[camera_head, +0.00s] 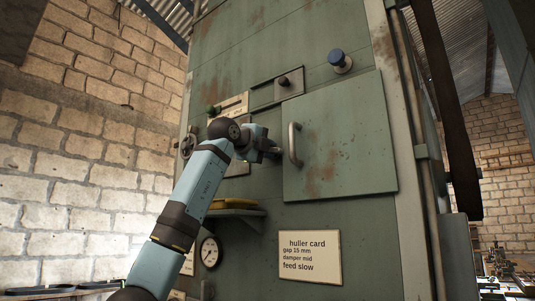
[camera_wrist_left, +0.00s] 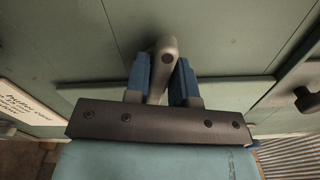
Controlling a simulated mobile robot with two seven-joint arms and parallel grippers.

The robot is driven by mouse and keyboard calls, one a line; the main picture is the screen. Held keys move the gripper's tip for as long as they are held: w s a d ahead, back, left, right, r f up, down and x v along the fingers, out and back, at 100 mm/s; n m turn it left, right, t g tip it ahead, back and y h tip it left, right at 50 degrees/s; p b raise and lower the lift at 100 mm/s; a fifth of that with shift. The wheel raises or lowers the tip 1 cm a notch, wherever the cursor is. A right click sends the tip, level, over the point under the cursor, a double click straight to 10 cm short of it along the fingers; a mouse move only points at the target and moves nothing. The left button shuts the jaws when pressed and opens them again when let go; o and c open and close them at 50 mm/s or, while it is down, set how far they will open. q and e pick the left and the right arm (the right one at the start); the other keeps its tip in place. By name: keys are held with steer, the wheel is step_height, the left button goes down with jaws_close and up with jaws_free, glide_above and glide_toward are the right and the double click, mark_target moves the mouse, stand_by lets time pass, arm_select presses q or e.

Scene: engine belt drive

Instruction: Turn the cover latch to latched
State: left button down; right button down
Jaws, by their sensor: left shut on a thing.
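My left gripper (camera_head: 273,151) is at the left edge of the green cover (camera_head: 345,140), just left of its upright grey handle (camera_head: 293,146). In the left wrist view, my left gripper's blue fingers (camera_wrist_left: 162,80) are shut on a grey lever with a rounded end, which I take for the cover latch (camera_wrist_left: 166,52). In the head view, the gripper hides most of this latch, and its angle cannot be told. The cover lies flat against the machine front. My right gripper is not in view.
Below my arm are a small shelf (camera_head: 236,212), a gauge (camera_head: 209,252) and the huller card (camera_head: 310,258). A brick wall (camera_head: 80,150) stands left.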

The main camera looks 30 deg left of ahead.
arm_select(q)
steer(key=shift+n+b, duration=0.3)
steer(key=shift+n, duration=1.3)
steer(key=c, duration=1.3)
jaws_free()
steer(key=shift+c, duration=0.2)
steer(key=s+a+b, duration=0.1)
steer(key=s+b, duration=0.2)
steer(key=s, duration=1.1)
steer(key=shift+b, duration=0.35)
steer(key=shift+w, duration=0.1)
